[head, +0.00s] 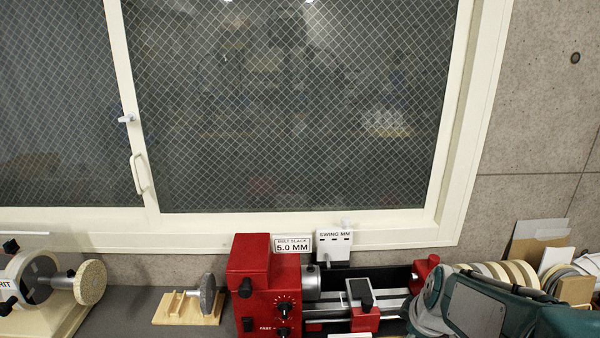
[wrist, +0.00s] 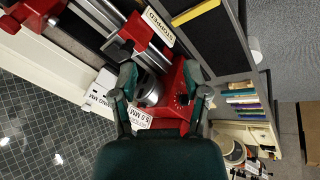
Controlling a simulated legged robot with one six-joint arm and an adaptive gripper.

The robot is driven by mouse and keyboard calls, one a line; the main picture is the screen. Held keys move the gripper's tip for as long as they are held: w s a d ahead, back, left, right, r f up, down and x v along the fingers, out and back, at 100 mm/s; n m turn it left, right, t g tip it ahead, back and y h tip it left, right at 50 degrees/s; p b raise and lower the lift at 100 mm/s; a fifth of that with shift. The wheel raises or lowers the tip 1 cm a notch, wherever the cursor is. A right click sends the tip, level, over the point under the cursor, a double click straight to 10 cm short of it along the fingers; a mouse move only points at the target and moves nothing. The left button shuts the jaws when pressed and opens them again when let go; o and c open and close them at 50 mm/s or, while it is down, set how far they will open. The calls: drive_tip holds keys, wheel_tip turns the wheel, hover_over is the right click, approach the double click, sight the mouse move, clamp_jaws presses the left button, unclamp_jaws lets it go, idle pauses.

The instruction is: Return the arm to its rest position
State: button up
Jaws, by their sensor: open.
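My gripper (wrist: 160,82) shows in the wrist view with its two teal fingers spread apart and nothing between them. The red lathe-like machine (wrist: 180,112) lies beyond the fingers, with its round metal chuck seen in the gap. How far the fingertips are from it I cannot tell. In the head view my teal and grey arm (head: 485,305) reaches in at the lower right, in front of the right end of the red machine (head: 262,292). I cannot make out the fingers in the head view.
A wooden stand with a grey disc (head: 208,295) and a cream machine (head: 40,285) stand left on the grey bench. A "BELT SLACK 5.0 MM" sign (head: 292,245) and a "SWING MM" plate (head: 334,246) stand behind the red machine. Several discs (head: 520,272) stand at the right, near my arm.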

drive_tip(key=s+a+r+m, duration=0.3)
drive_tip(key=s+r+m, duration=0.1)
drive_tip(key=s, duration=0.3)
drive_tip(key=s+a+r+m+t, duration=0.1)
drive_tip(key=s+a+r+m, duration=0.1)
drive_tip(key=s+r+m, duration=0.2)
drive_tip(key=s+m, duration=0.3)
drive_tip(key=shift+s+a, duration=0.4)
